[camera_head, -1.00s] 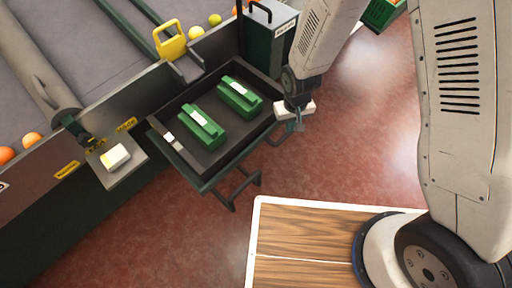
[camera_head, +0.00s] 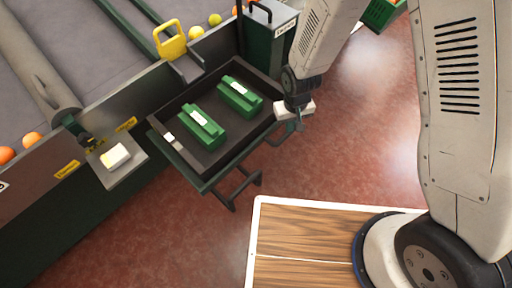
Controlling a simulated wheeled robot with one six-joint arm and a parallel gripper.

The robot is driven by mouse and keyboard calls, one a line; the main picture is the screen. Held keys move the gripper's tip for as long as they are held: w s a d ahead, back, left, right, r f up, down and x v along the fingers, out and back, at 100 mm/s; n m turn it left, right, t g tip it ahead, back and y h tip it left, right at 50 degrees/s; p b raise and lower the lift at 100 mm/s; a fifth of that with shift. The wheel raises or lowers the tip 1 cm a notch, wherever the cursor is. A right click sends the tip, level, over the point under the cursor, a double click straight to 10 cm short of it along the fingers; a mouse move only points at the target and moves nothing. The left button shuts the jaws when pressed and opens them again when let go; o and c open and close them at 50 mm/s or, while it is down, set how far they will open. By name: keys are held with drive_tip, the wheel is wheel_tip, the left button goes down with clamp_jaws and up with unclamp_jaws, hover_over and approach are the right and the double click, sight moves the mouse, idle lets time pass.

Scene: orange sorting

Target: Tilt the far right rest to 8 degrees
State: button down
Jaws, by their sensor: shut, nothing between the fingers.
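My gripper (camera_head: 299,124) hangs just off the right edge of a dark tray (camera_head: 231,158), with its fingers shut and nothing visible between them. The fingers are small and partly hard to make out. Two green blocks with white labels lie in the tray, a left one (camera_head: 217,132) and a right one (camera_head: 247,105). My gripper is to the right of the right block and apart from it. No part is clearly recognisable as the far right rest, and no tilt angle can be read.
The tray sits on a dark frame beside a grey conveyor (camera_head: 75,75) carrying several oranges and yellow-green fruit. A yellow handle (camera_head: 171,45) and a dark green box (camera_head: 263,45) stand behind. A white-topped button box (camera_head: 116,157) is at left.

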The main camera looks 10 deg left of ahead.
drive_tip(key=shift+f, duration=2.05)
idle(1.6)
drive_tip(key=shift+r, duration=4.55)
